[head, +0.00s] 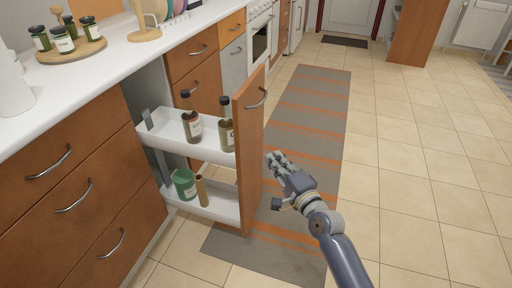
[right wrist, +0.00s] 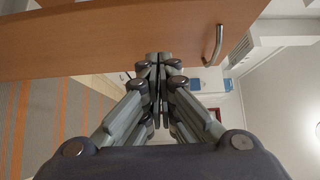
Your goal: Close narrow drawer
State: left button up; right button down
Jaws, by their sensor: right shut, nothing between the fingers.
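The narrow drawer (head: 250,150) is a tall pull-out unit standing well out from the counter in the head view. It has an orange-brown wooden front with a metal handle (head: 257,98) near the top, and two white shelves behind it. My right gripper (head: 273,158) is shut and empty, close to the outer face of the drawer front, below the handle. In the right wrist view the shut fingertips (right wrist: 158,60) overlap the edge of the wooden front (right wrist: 100,38), with the handle (right wrist: 213,46) to the right. I cannot tell whether they touch. My left gripper is out of view.
Dark bottles (head: 192,127) stand on the upper shelf; a green container (head: 184,184) and a brown cylinder (head: 202,191) stand on the lower one. Closed drawers (head: 75,195) flank the unit. A grey-orange striped rug (head: 310,110) and open tiled floor (head: 420,190) lie to the right.

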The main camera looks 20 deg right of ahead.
send_near(246, 136)
jog(key=w+d, duration=0.2)
jog(key=d, duration=0.1)
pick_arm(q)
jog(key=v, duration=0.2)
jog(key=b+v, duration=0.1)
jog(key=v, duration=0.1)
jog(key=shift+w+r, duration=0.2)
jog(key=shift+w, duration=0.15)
pick_arm(e)
jog(key=w+a, duration=0.2)
jog(key=a, duration=0.1)
jog(key=shift+w+a+f, duration=0.15)
jog(key=shift+w+a, duration=0.1)
jog(key=shift+w, duration=0.1)
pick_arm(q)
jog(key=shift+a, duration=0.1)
